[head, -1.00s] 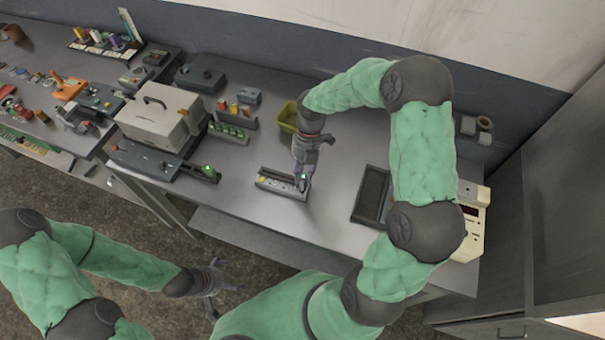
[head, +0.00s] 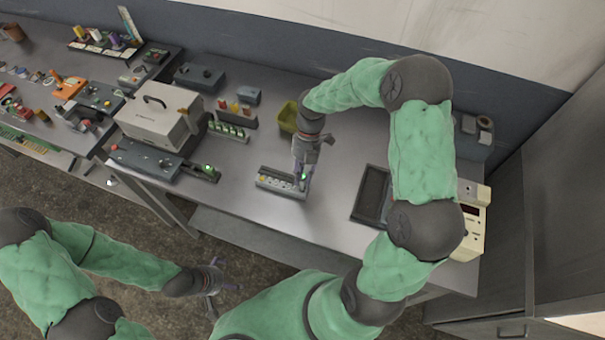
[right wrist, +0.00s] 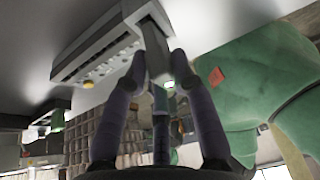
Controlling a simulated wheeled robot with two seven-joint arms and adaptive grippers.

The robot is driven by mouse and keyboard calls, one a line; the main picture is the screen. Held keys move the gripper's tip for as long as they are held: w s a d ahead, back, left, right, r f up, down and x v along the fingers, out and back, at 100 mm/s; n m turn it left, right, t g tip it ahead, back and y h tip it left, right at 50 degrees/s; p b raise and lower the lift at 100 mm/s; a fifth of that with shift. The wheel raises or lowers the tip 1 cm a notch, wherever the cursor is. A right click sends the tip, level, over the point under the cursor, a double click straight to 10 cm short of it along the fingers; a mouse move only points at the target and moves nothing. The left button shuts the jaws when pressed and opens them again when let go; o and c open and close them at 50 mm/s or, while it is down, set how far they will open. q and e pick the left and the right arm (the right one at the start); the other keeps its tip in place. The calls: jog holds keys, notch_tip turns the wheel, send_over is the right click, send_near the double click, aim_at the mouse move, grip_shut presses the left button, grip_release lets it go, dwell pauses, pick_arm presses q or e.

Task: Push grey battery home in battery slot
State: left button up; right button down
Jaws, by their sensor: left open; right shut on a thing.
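The battery slot block (head: 268,186) is a grey block with a row of round marks on the near part of the bench. It also shows in the right wrist view (right wrist: 95,52). My right gripper (head: 303,182) points down at the block's right end. In the right wrist view its fingers (right wrist: 158,66) are shut on a plain grey bar-shaped piece, the grey battery (right wrist: 153,42), which meets the end of the block. I cannot tell how deep it sits. My left gripper (head: 222,284) is open and empty, low in front of the bench.
A white case (head: 155,125) and a dark unit with a green light (head: 207,169) stand to the left. A yellow-green bin (head: 288,116) is behind my right gripper. A dark tray (head: 372,190) and a cream meter (head: 470,235) lie to the right. Bare bench surrounds the block.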

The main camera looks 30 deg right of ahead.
jog(key=shift+f+b, duration=0.95)
jog(key=shift+f, duration=0.5)
dwell(1.0)
jog(key=shift+r, duration=0.15)
dwell(0.7)
dwell(0.8)
jog(key=c, duration=0.9)
grip_release()
jog(key=shift+c, duration=0.2)
jog(key=v, duration=1.1)
jog(key=shift+w+r, duration=0.15)
jog(key=shift+r, duration=0.15)
jog(key=shift+d, duration=0.15)
